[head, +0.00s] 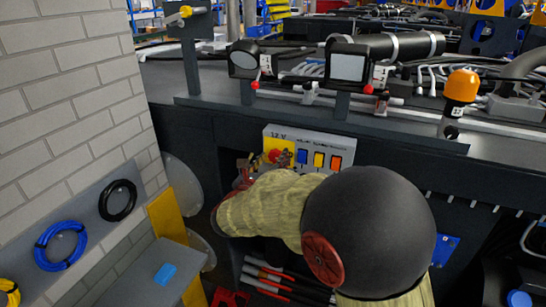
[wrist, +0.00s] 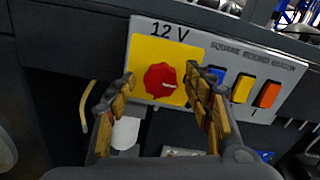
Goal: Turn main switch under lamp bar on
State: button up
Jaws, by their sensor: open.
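The main switch is a red rotary knob (wrist: 161,79) on a yellow plate (wrist: 186,50) marked 12 V, at the left of a grey panel (head: 338,140). In the head view the knob (head: 276,155) shows just beyond my gripper. My gripper (wrist: 160,95) is open in the wrist view, its two tan fingers on either side of the knob, with nothing held. I cannot tell whether the fingers touch the knob.
Blue, yellow and orange switches (wrist: 242,88) sit close to the right finger. An orange beacon (head: 461,86) stands on the bar at right. A brick wall (head: 70,80) with cable coils (head: 60,246) is at left. Red-and-black rods (head: 285,283) lie below my arm.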

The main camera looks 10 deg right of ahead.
jog(key=shift+w+d, duration=0.15)
jog(key=shift+c, duration=0.7)
jog(key=c, duration=1)
